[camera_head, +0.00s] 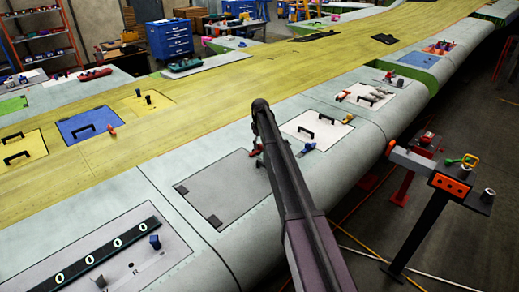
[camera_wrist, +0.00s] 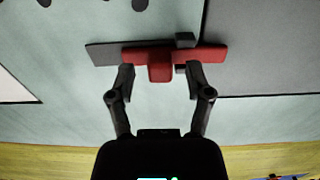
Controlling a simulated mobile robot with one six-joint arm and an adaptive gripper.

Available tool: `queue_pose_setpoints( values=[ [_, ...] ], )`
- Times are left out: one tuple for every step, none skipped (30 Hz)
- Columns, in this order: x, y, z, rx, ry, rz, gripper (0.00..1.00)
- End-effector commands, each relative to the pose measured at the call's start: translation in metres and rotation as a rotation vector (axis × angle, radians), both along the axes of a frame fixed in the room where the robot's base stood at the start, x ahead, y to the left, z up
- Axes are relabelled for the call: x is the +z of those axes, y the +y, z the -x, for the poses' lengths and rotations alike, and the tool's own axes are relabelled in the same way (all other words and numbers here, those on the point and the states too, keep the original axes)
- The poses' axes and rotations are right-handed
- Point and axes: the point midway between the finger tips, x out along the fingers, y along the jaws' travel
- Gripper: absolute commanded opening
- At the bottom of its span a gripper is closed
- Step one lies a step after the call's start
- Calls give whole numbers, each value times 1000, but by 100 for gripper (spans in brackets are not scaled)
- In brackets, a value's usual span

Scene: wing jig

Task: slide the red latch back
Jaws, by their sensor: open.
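The red latch (camera_wrist: 210,54) lies on the pale wing skin in the wrist view, with a raised tab (camera_wrist: 160,72) towards my gripper. It runs over a dark base strip (camera_wrist: 102,54) that shows on its left, and its right end overlaps the edge of the grey panel (camera_wrist: 262,50). My gripper (camera_wrist: 160,78) is open, with one finger on each side of the tab and gaps beside it. Contact is not clear. In the head view a small part of the latch (camera_head: 256,150) shows beside my arm; my fingers are hidden there.
A small dark block (camera_wrist: 185,40) stands at the latch's far edge. In the head view, a white panel with black handles (camera_head: 316,127) and a blue latch (camera_head: 308,147) lie right of my arm. A dark post with an orange box (camera_head: 450,186) stands beside the wing.

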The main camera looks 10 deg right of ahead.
Motion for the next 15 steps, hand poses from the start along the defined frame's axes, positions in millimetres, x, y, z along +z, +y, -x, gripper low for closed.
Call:
queue_pose_setpoints(
  values=[
    [-5,0,0,0,0,0,66],
    [-5,0,0,0,0,0,66],
    [-6,0,0,0,0,0,66],
    [-7,0,0,0,0,0,66],
    [-7,0,0,0,0,0,66],
    [-8,0,0,0,0,0,66],
    [-8,0,0,1,0,0,66],
    [-8,1,0,1,0,0,66],
    [-8,1,0,1,0,0,66],
    [-8,1,0,1,0,0,66],
    [-8,1,0,1,0,0,66],
    [-7,1,0,1,0,0,66],
    [-7,1,0,1,0,0,66],
    [-7,1,0,1,0,0,66],
    [-7,1,0,1,0,0,66]
  ],
)
